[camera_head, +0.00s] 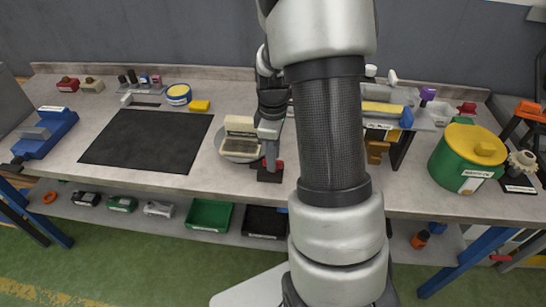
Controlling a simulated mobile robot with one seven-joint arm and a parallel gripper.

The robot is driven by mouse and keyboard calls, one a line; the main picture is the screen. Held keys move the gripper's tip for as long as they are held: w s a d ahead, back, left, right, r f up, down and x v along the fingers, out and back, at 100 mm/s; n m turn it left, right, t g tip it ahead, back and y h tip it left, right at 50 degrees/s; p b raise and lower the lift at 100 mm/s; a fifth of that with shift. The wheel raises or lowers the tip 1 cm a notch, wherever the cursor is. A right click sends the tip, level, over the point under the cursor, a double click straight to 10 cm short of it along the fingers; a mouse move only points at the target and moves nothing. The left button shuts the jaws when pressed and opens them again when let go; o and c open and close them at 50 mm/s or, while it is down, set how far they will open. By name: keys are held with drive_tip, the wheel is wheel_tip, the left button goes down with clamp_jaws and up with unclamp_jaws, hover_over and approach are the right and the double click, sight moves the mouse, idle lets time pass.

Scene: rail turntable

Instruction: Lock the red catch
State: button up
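The red catch (279,164) is a small red piece on a dark block (269,176) on the bench, just right of the turntable. The turntable (229,154) is a round grey plate carrying a cream, box-like fixture (240,126). My gripper (270,159) points down right at the catch, its light-coloured end covering part of it. I cannot tell whether it touches the catch, or whether its fingers are open or shut. My arm hides the bench just to the right of the catch.
A black mat (146,140) lies left of the turntable. A blue vise (45,135) stands at far left, a green pot with a yellow lid (452,160) at right. A raised shelf with a yellow box (381,108) stands behind my arm. Bins (209,215) sit below.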

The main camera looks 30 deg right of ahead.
drive_tip(key=shift+f, duration=0.3)
clamp_jaws()
